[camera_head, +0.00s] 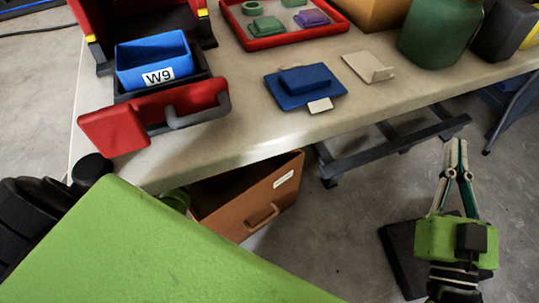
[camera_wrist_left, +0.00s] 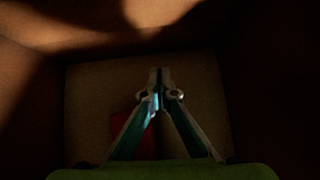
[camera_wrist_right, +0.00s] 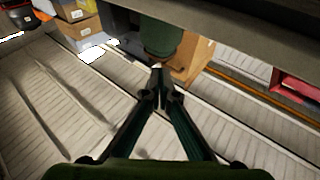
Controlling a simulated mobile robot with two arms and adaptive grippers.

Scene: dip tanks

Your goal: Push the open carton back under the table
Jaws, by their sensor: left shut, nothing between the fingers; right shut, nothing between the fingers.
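The open carton (camera_head: 248,212) is a brown box with a white label and a handle on its near side. It stands on the floor at the table's near edge, its top open and partly under the tabletop. The table (camera_head: 235,140) is pale. My left gripper (camera_wrist_left: 160,72) is shut and empty in the left wrist view. Brown walls surround it, apparently inside the carton, with a dim red patch below; the head view hides this gripper. My right gripper (camera_head: 456,145) is shut and empty, over the floor right of the carton; the right wrist view also shows it (camera_wrist_right: 158,72).
On the table are a blue W9 bin (camera_head: 152,62), a red tray (camera_head: 282,40), a blue piece (camera_head: 303,84), a beige bracket (camera_head: 368,68) and a green container (camera_head: 440,35). A dark table foot bar (camera_head: 395,145) lies right of the carton. Floor between carton and right gripper looks clear.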

